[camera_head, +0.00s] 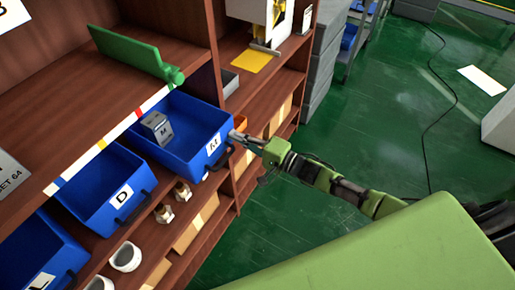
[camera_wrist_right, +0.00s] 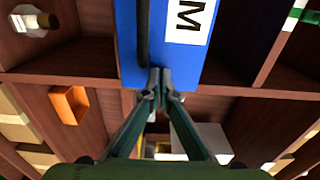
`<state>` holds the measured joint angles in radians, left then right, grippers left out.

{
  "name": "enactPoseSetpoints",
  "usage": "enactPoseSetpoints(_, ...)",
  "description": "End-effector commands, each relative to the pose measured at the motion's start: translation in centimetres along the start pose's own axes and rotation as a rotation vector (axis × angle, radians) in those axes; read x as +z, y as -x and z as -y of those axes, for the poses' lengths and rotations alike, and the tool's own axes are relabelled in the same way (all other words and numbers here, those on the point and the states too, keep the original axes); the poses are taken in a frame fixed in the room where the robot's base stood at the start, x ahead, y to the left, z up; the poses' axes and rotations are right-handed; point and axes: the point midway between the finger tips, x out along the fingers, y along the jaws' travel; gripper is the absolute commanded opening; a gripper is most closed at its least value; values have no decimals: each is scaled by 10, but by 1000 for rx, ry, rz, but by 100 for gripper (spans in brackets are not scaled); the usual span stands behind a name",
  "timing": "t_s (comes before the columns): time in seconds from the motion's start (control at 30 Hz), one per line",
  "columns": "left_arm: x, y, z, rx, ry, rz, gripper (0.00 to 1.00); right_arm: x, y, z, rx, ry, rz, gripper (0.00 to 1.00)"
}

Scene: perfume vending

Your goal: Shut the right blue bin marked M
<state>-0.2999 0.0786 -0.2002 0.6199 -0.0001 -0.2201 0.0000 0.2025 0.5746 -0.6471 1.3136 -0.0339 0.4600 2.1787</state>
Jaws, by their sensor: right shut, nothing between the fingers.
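The blue bin marked M (camera_head: 190,165) stands pulled out from the wooden shelf, and its open top shows. A grey box marked M (camera_head: 157,128) lies inside it. The bin's front, with its white M label, fills the upper middle of the right wrist view (camera_wrist_right: 140,25). My right gripper (camera_head: 238,135) is shut and empty at the bin's front right side. In the right wrist view its fingertips (camera_wrist_right: 160,76) are together in front of the bin's lower front; I cannot tell whether they touch it. My left gripper is not in view.
A blue bin marked D (camera_head: 88,190) sits left of the M bin, and another blue bin (camera_head: 35,250) is further left. A green hinged piece (camera_head: 130,52) lies on the shelf above. An orange bin (camera_wrist_right: 70,104) sits lower. Green floor (camera_head: 390,110) is open at right.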

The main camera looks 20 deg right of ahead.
Motion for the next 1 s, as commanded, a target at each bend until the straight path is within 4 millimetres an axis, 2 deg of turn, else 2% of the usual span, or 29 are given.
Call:
enactPoseSetpoints(0.03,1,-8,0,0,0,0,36,0,-14,-1,-6,2,2,0)
enactPoseSetpoints(0.2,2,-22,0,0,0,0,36,0,-52,-3,-3,2,0,0)
enactPoseSetpoints(0.43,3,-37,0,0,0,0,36,0,-88,-2,-2,1,1,0)
enactPoseSetpoints(0.7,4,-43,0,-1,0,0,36,0,-106,-1,1,0,0,0)
enactPoseSetpoints(1.0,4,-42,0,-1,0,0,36,0,-108,1,-2,0,0,0)
